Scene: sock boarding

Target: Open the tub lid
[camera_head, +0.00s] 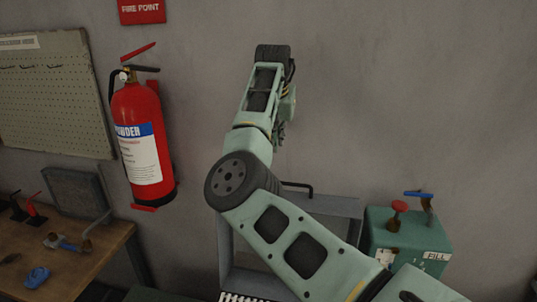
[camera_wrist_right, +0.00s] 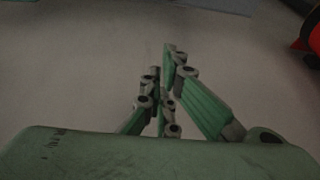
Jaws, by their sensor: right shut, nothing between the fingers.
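I cannot make out a tub or its lid for certain in either view. A green box (camera_head: 408,243) marked "FILL", with a red knob and a blue lever on top, stands at the right in the head view. My right arm is raised in front of the wall, and its gripper (camera_head: 280,132) is partly hidden behind the arm. In the right wrist view the right gripper (camera_wrist_right: 163,72) has its green fingers together, empty, with grey wall beyond. It is well above the green box and touches nothing. My left gripper is not in view.
A grey metal frame (camera_head: 335,205) with a black handle stands behind my arm. A red fire extinguisher (camera_head: 143,140) hangs on the wall at left. A wooden bench (camera_head: 85,262) holds small tools below a pegboard (camera_head: 55,95). The upper right wall is bare.

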